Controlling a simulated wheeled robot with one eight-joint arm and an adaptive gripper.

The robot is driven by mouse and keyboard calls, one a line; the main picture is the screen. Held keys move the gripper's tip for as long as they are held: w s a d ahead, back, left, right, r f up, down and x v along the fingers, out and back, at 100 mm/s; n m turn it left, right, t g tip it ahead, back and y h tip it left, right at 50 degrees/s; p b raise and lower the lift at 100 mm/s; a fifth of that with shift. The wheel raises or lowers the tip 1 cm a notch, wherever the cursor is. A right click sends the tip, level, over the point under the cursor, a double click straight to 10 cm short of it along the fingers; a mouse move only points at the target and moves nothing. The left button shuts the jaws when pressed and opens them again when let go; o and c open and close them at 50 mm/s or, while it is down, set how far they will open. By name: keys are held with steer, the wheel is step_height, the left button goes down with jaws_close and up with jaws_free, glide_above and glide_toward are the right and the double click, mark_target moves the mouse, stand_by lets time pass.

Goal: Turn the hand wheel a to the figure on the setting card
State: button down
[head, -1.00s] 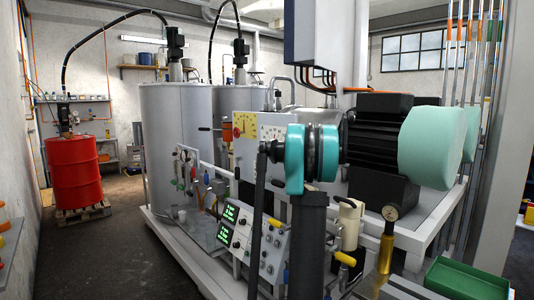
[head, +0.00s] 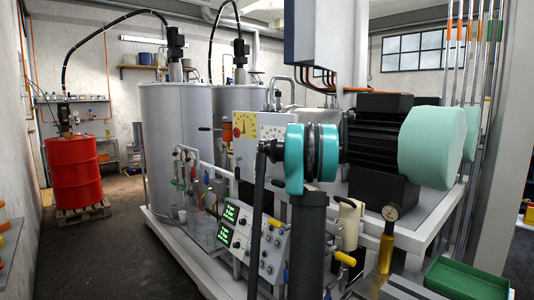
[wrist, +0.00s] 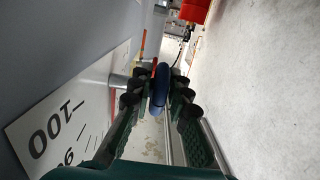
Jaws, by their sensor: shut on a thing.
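My gripper (wrist: 160,98) is shut on a blue rounded piece (wrist: 159,88), which looks like part of the hand wheel, seen nearly edge-on. The dark finger pads lie on both sides of it. A short metal shaft shows just left of it. A white scale plate (wrist: 70,112) with black marks and the figure 100 lies left of the gripper; part of another figure is cut off below. The rest of the wheel and any pointer are hidden. In the head view the gripper and its wheel cannot be made out. I cannot identify the setting card or read a figure on it.
In the head view, grey tanks (head: 177,135) stand on a white skid behind a control box (head: 257,243) with green displays. A red drum (head: 75,172) stands on a pallet at the left, with clear floor between. A green box (head: 465,278) is at the lower right.

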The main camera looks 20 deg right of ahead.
steer(key=shift+s+r+g+h, duration=0.1)
steer(key=shift+g+h, duration=0.4)
steer(key=shift+g, duration=0.9)
steer(key=c, duration=1.4)
jaws_free()
steer(key=shift+c, duration=0.2)
steer(key=v, duration=1.2)
